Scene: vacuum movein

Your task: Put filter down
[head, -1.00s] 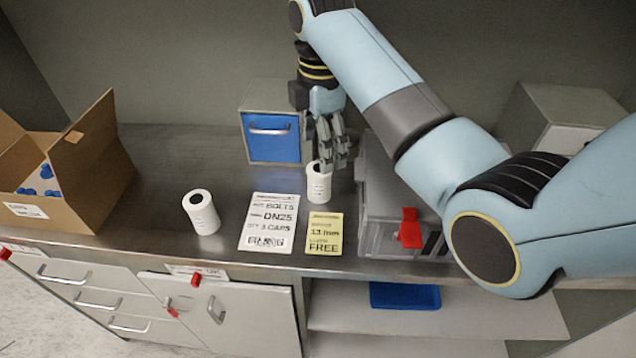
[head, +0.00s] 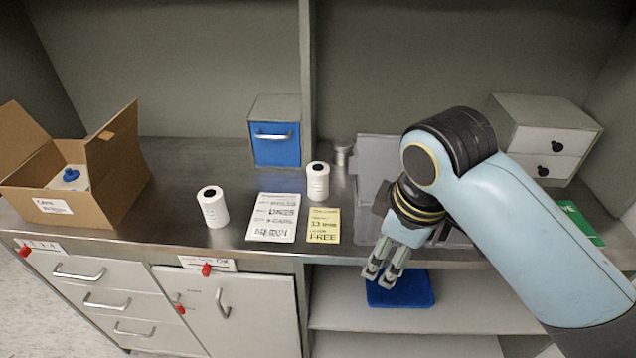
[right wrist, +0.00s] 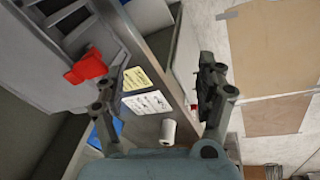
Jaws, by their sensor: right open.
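Two white cylinders with dark round tops, which look like the filters, stand upright on the steel counter. One (head: 318,182) is behind the yellow note, the other (head: 213,207) left of the white sheet. One white cylinder (right wrist: 169,131) also shows in the right wrist view; I cannot tell which. My right gripper (head: 380,278) is open and empty, fingers pointing down past the counter's front edge, to the right of both cylinders and apart from them. Its two fingers also show in the right wrist view (right wrist: 158,88). My left gripper is not in view.
A grey case (head: 363,220) sits right of the yellow note (head: 323,226); its red latch (right wrist: 87,68) shows in the wrist view. A blue tray (head: 402,290) lies on the shelf below. An open cardboard box (head: 105,195) stands left, a blue-fronted box (head: 276,147) behind.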

